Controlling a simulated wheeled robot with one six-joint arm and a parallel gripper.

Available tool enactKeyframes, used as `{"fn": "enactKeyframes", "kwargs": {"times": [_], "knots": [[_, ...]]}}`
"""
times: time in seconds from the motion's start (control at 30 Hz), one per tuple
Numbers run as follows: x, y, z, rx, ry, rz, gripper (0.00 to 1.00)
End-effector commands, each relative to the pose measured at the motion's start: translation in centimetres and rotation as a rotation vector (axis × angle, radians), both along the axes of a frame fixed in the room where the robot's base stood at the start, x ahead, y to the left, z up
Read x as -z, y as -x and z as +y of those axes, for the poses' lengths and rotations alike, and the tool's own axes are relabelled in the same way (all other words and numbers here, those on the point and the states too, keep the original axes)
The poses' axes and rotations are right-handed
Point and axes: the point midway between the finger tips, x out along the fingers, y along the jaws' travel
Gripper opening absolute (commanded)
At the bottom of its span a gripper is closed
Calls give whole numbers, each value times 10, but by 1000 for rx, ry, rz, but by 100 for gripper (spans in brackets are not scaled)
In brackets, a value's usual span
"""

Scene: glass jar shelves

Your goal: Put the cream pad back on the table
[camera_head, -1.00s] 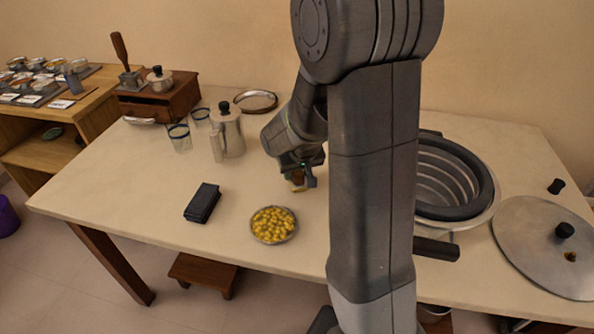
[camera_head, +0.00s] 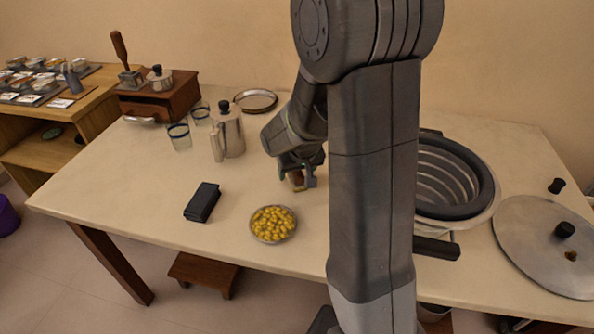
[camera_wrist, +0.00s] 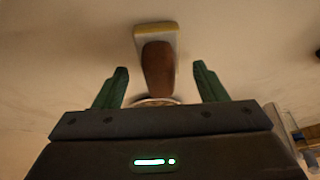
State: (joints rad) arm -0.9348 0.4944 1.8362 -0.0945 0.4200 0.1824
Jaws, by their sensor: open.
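The cream pad (camera_wrist: 155,29) shows in the wrist view as a pale block with a yellowish far edge and a rounded brown grip (camera_wrist: 158,70). It appears to rest on the table. My gripper (camera_wrist: 160,70) is open, with one green finger on each side of the brown grip and visible gaps between. The near end of the piece is hidden by the gripper body. In the head view my gripper (camera_head: 303,184) is low over the middle of the table (camera_head: 110,180), with only a small brown part of the piece showing beside it.
A bowl of yellow pieces (camera_head: 272,224) and a black case (camera_head: 202,202) stand nearby in front. A metal pot (camera_head: 228,132) and glasses (camera_head: 179,137) are behind to the left. A large ringed basin (camera_head: 450,180) and a round lid (camera_head: 540,245) are on the right.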

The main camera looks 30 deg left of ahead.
Motion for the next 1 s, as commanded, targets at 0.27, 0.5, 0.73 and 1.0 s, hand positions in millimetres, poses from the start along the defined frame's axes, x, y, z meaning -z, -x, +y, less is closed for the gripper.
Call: {"fn": "enactKeyframes", "kwargs": {"times": [0.27,0.5,0.73,1.0], "knots": [[-7,1,-2,0,-1,-1,65],[-16,4,-4,0,-1,-1,65],[-24,6,-7,0,-1,-1,65],[-34,9,-10,0,-1,-1,65]]}}
